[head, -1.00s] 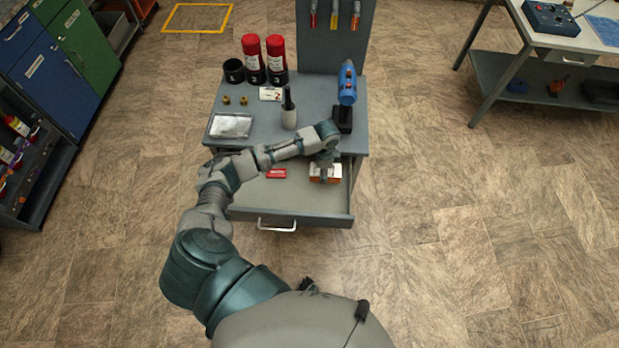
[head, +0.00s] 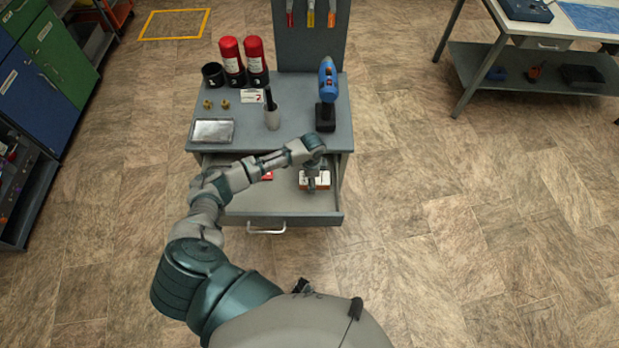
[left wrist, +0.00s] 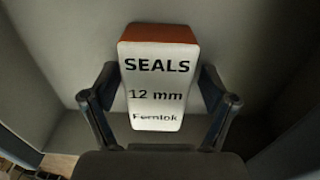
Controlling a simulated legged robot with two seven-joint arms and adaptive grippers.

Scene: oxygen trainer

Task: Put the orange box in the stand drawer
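The orange box (head: 315,181) has a white label side facing up and is inside the open drawer (head: 285,207), at its right part. In the left wrist view the box (left wrist: 155,90) reads "SEALS 12 mm". My left gripper (head: 312,172) reaches down over the drawer. In the left wrist view its fingers (left wrist: 158,80) lie along both sides of the box and look closed on it. Whether the box touches the drawer floor is hard to tell. The stand (head: 240,142) has its drawer pulled out toward me. My right gripper is not in view.
A red item (head: 267,176) lies in the drawer, partly behind my left arm. On the stand top are a blue drill (head: 328,90), a grey bottle (head: 272,115), a silver packet (head: 212,131) and red cylinders (head: 232,58). Floor to the right is clear.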

